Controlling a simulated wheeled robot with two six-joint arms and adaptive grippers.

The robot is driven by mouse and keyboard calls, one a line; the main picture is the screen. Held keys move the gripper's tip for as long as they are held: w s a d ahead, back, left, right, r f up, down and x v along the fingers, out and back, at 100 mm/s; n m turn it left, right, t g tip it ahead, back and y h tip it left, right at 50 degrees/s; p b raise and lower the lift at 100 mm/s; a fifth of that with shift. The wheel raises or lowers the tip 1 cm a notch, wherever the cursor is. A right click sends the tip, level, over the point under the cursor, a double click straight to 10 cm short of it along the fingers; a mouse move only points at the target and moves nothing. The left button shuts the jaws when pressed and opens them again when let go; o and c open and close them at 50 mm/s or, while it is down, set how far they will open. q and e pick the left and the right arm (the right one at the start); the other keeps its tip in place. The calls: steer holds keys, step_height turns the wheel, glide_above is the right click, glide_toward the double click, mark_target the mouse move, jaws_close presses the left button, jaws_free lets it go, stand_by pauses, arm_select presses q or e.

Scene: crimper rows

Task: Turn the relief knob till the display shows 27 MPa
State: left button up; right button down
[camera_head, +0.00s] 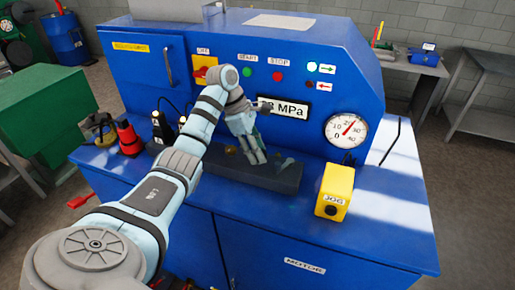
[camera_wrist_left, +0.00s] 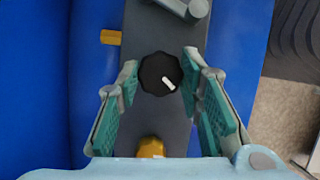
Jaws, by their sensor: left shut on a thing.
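The relief knob (camera_wrist_left: 160,73), black and ridged with a white pointer mark, sits on a dark grey block (camera_head: 270,180). The pointer is toward the lower right in the left wrist view. My left gripper (camera_head: 257,157) reaches down over the block. In its wrist view, the green-padded fingers (camera_wrist_left: 160,82) are on either side of the knob, shut on it. In the head view the knob is hidden by the gripper. The display (camera_head: 287,108) shows "8 MPa", its leading digit largely covered by my gripper. My right gripper is not in view.
A round gauge (camera_head: 346,130) has its red needle pointing up and right. A yellow JOG box (camera_head: 334,192) stands right of the block. A red-and-black object (camera_head: 129,139) and a black one stand left. A grey lever (camera_wrist_left: 182,8) and a yellow part (camera_wrist_left: 151,147) flank the knob.

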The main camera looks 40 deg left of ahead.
arm_select(q)
steer(key=shift+m, duration=0.4)
steer(key=o, duration=1.2)
steer(key=shift+w, duration=0.1)
steer(key=shift+c, duration=0.2)
